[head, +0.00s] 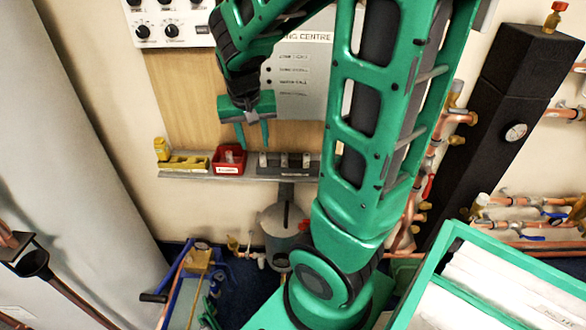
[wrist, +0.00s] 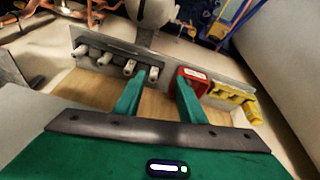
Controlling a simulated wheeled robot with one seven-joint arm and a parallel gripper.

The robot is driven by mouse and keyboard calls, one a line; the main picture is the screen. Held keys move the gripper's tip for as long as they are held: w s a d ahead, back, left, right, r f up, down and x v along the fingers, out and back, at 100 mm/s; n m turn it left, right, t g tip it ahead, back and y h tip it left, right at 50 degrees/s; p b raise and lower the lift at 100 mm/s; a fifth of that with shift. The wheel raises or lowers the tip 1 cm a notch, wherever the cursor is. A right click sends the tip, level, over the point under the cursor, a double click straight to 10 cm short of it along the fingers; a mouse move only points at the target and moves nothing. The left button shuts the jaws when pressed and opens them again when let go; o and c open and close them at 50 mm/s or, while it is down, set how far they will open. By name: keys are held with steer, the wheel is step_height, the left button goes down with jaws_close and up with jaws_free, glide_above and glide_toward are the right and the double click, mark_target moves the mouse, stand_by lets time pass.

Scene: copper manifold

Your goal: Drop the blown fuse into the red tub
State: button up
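My gripper (head: 252,142) is open, with its green fingers pointing down in front of the wall shelf. Nothing shows between the fingers in the wrist view (wrist: 160,82). The small red tub (head: 228,168) stands on the shelf just below and left of the gripper; in the wrist view it sits (wrist: 192,73) behind the right finger, partly covered. A dark holder (head: 284,169) with several upright pale fuses is right of the tub. In the wrist view the fuses (wrist: 105,58) stand in a row beside the left finger. I cannot tell which fuse is blown.
The narrow grey shelf (head: 250,179) carries a yellow block (head: 183,163) left of the tub. A grey panel (head: 300,85) is on the wall behind the arm. A grey cylinder (head: 283,225) hangs below the shelf. Copper pipes and a green-edged box (head: 450,245) lie to the right.

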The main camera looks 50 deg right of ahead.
steer(key=s+a+r+n+g+y, duration=0.1)
steer(key=s+a, duration=0.1)
steer(key=s, duration=0.7)
steer(key=s+a+r+n+g+y, duration=0.1)
steer(key=s+a+y, duration=0.1)
steer(key=s, duration=0.8)
steer(key=shift+s, duration=0.2)
steer(key=shift+w+f, duration=0.25)
steer(key=shift+w, duration=0.35)
steer(key=shift+c, duration=0.7)
